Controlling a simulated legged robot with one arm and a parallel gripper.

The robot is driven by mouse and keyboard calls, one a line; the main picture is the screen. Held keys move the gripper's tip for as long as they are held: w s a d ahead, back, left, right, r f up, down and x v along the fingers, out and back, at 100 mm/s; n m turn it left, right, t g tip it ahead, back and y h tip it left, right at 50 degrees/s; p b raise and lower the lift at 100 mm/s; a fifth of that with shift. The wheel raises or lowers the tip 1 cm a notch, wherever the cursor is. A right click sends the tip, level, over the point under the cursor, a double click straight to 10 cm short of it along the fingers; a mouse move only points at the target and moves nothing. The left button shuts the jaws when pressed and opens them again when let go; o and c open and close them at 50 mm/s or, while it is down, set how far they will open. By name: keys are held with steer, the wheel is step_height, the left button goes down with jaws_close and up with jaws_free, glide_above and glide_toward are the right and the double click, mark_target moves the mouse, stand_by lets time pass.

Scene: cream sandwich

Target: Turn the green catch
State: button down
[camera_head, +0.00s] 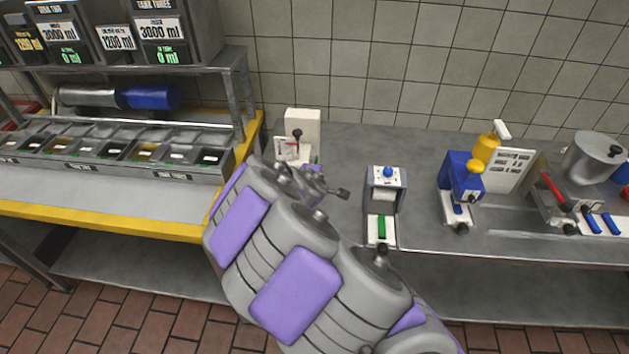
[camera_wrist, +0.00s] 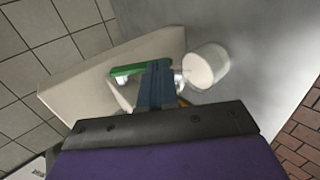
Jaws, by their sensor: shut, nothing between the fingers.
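A green bar, which looks like the green catch (camera_wrist: 127,71), shows in the wrist view against a cream-white block (camera_wrist: 85,85). My gripper (camera_wrist: 157,70) is shut, with its grey-blue fingers right beside the bar's right end. I cannot tell whether they touch it. A white cylinder (camera_wrist: 206,65) sits just right of the fingertips. In the head view, my arm reaches toward a white upright device (camera_head: 303,128) on the counter. Only a sliver of green shows low on that device, and my arm hides its lower part.
A grey stand with a blue knob and a green strip (camera_head: 381,227) stands right of my arm. A blue and yellow device (camera_head: 463,178) and a metal pot (camera_head: 592,158) are farther right. Ingredient bins (camera_head: 115,152) are at left. A tiled wall (camera_head: 400,70) closes the back.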

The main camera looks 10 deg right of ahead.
steer(key=f, duration=0.1)
steer(key=w, duration=0.1)
steer(key=f, duration=0.1)
steer(key=shift+w+d+f, duration=0.15)
steer(key=shift+d+f, duration=0.15)
steer(key=shift+w+f, duration=0.1)
stand_by(0.5)
